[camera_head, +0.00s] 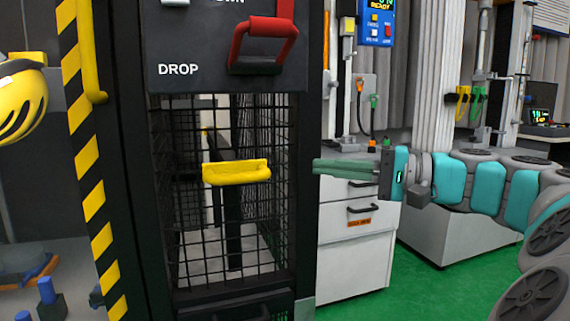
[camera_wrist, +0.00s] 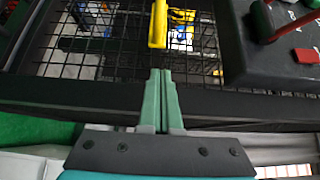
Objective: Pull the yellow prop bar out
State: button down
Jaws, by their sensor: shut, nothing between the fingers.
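The yellow prop bar (camera_head: 236,172) sticks out through the front of the black mesh cage, level, below the DROP panel. It also shows in the wrist view (camera_wrist: 158,24), ahead of my fingertips. My gripper (camera_head: 316,167) is at the right side of the cage, to the right of the bar and apart from it. In the wrist view the green fingers (camera_wrist: 161,72) are together with nothing between them. The inner part of the bar lies behind the mesh and is partly hidden.
The black mesh cage (camera_head: 275,220) has a thick frame post on its right, close to my gripper. A red handle (camera_head: 265,46) sits on the DROP panel (camera_head: 185,72) above. A white drawer cabinet (camera_head: 355,256) stands to the right. Green floor (camera_head: 430,290) is open at the lower right.

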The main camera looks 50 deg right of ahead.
aim_at(266, 162)
jog(key=b+x, duration=0.1)
jog(key=x, duration=0.9)
jog(key=shift+s+a+r, duration=0.15)
jog(key=shift+s+a, duration=0.55)
jog(key=shift+s, duration=0.25)
jog(key=shift+s+a+f, duration=0.1)
jog(key=shift+s+a, duration=0.25)
jog(key=shift+s, duration=0.3)
jog(key=shift+s+a+f, duration=0.1)
jog(key=shift+s+a, duration=0.25)
jog(key=shift+s, duration=0.3)
jog(key=shift+s+a+f, duration=0.1)
jog(key=shift+s+a, duration=0.3)
jog(key=shift+s, duration=0.25)
